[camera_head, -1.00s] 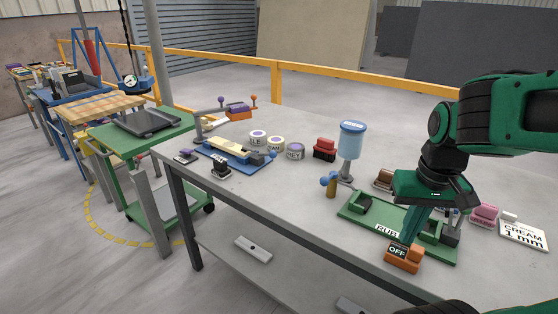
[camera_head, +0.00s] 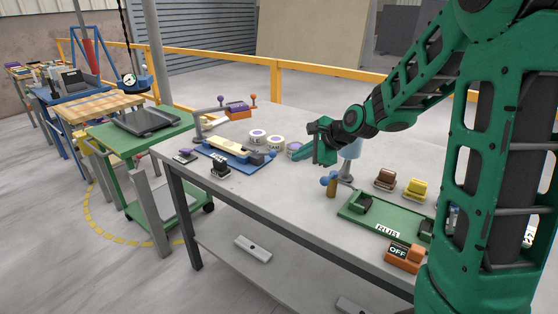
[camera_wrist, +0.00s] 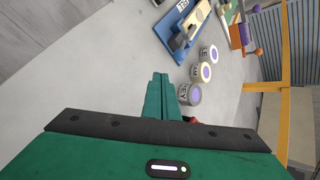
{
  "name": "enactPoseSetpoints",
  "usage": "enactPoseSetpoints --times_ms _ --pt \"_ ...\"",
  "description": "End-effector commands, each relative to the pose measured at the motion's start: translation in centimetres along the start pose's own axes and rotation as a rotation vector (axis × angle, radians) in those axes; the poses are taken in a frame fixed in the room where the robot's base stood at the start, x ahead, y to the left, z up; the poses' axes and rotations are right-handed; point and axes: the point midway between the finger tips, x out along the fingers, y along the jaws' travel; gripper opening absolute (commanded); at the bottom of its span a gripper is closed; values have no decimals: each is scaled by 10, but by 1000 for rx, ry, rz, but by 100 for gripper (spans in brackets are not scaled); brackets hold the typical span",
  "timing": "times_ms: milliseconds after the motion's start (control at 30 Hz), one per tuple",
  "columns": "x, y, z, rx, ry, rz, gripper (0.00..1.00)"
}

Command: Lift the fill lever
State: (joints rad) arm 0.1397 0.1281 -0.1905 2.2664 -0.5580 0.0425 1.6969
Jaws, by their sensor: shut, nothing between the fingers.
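My gripper (camera_head: 298,153) is shut and empty, held above the table in front of the blue tank (camera_head: 352,150) on its grey stand. In the wrist view its closed fingers (camera_wrist: 160,80) point toward the tins. The tank is partly hidden by my arm. A blue-knobbed handle (camera_head: 325,181) sits low on the left of the tank's stand, by a brass cylinder (camera_head: 331,189); my gripper is above and apart from it. No label shows which part is the fill lever.
Three labelled tins (camera_head: 257,137) stand close to my fingers. A blue jig (camera_head: 232,155) lies to their left. A green RUB fixture (camera_head: 375,214), an orange OFF switch (camera_head: 403,257), and brown (camera_head: 385,179) and yellow (camera_head: 415,189) blocks are at the right.

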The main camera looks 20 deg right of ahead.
Motion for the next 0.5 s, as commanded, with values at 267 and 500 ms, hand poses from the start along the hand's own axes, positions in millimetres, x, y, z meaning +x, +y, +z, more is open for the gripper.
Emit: enactPoseSetpoints --times_ms 267,500 --pt "21 -24 -12 321 -58 -54 0" --pt "22 -26 -11 345 -64 -57 0"
